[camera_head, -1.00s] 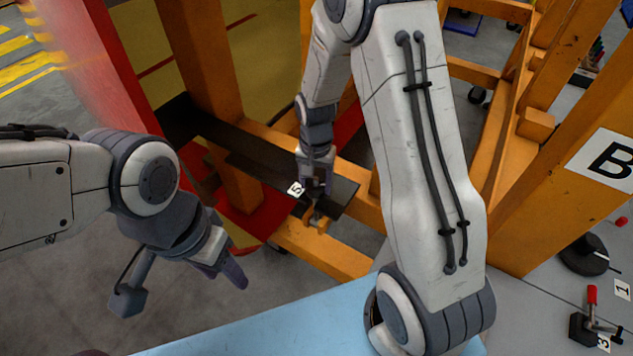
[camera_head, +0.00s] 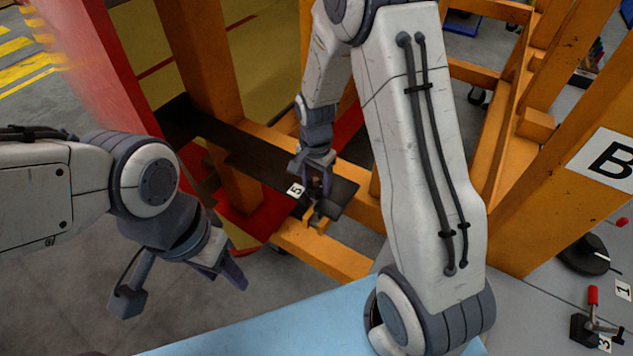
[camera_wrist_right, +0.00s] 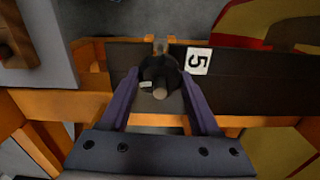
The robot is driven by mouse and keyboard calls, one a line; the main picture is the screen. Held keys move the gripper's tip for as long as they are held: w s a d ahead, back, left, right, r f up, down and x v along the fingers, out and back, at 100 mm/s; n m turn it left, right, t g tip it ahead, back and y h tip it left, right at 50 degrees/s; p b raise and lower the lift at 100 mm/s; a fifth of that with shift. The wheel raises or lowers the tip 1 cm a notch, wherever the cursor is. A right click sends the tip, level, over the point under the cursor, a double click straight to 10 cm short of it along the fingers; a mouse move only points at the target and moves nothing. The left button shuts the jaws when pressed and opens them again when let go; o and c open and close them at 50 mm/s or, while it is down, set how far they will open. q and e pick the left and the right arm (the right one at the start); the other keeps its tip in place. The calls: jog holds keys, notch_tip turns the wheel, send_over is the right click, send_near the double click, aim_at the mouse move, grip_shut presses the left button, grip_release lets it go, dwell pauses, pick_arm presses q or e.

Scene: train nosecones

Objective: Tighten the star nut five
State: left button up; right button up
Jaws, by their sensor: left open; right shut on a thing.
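The star nut (camera_wrist_right: 160,77) is a dark knob with a pale stud end at its centre, on a dark flat bar (camera_wrist_right: 112,58). A white label reading 5 (camera_wrist_right: 199,61) is beside it and also shows in the head view (camera_head: 295,190). My right gripper (camera_wrist_right: 158,90) has its two purple fingers on either side of the star nut and is shut on it. In the head view this gripper (camera_head: 318,184) is small and hides most of the nut. My left gripper (camera_head: 228,273) is open and empty, well to the left of the bar, above the grey floor.
Orange frame beams (camera_head: 322,252) stand around and under the bar. A red panel (camera_head: 88,80) rises at the left. A light blue surface (camera_head: 270,325) is at the front. At the right, a grey table holds a red-handled clamp (camera_head: 591,315) and a black round part (camera_head: 584,256).

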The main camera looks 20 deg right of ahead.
jog(key=shift+w+r, duration=0.15)
jog(key=shift+w, duration=0.15)
jog(key=o, duration=1.3)
jog(key=shift+c, duration=0.2)
jog(key=shift+o, duration=0.6)
jog(key=shift+s, duration=0.15)
notch_tip(320, 180, up, 10)
jog(key=shift+r+b, duration=0.15)
jog(key=shift+b, duration=0.9)
jog(key=shift+a, duration=0.1)
jog(key=s+a+n+b, duration=0.1)
jog(key=s+a+n, duration=0.3)
jog(key=s+n, duration=0.2)
jog(key=s+a+n+b, duration=0.1)
jog(key=s+a+n, duration=0.3)
jog(key=s, duration=0.5)
jog(key=s+a+n+y+b, duration=0.1)
jog(key=s+a+n, duration=0.3)
jog(key=s+n, duration=0.4)
jog(key=shift+a, duration=0.4)
